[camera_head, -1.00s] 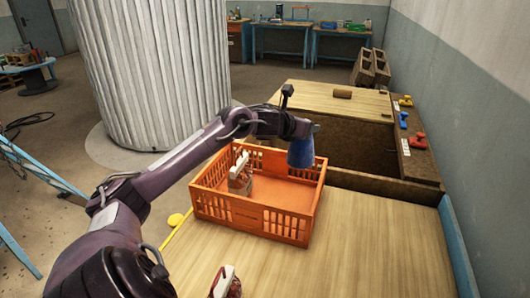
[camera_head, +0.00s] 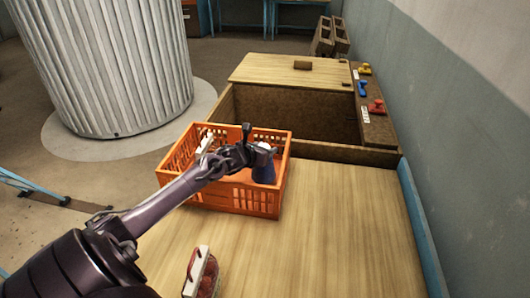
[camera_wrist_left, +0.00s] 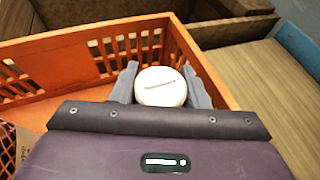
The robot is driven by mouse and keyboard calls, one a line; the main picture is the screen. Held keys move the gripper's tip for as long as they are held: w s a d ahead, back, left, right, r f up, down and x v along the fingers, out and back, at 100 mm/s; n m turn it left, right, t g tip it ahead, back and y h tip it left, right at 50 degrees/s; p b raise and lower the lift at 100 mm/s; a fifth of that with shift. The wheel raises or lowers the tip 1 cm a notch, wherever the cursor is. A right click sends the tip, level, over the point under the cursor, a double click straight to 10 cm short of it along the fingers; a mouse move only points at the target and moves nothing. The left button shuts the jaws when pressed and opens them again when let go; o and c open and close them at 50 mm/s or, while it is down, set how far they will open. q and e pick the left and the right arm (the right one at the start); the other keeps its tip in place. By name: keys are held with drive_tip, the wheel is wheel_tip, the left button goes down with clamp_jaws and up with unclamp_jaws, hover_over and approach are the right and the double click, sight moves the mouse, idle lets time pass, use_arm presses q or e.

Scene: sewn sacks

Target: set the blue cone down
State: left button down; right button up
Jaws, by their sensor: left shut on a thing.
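My left gripper (camera_head: 258,151) is shut on the blue cone (camera_head: 265,173) near its top. The cone is upright, wide end down, inside the outline of the orange crate (camera_head: 232,194), toward its right side. Whether its base touches the crate floor cannot be told. In the left wrist view the cone's round white top (camera_wrist_left: 161,86) shows between the two grey fingers, near the crate's right wall; the blue body is hidden below it. My right gripper is not in view.
A sack with a white top band (camera_head: 205,144) stands at the crate's left. A red sack with a white band (camera_head: 201,272) lies on the wooden table (camera_head: 335,235) in front. An open brown bin (camera_head: 290,115) is behind the crate. The table right of the crate is bare.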

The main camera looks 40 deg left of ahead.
use_arm(q)
drive_tip(key=shift+w+f, duration=0.1)
drive_tip(key=shift+f, duration=0.9)
drive_tip(key=shift+f, duration=0.1)
drive_tip(key=c, duration=0.8)
unclamp_jaws()
drive_tip(key=shift+f, duration=0.1)
drive_tip(key=shift+r, duration=0.2)
drive_tip(key=v, duration=1.2)
drive_tip(key=shift+f, duration=0.1)
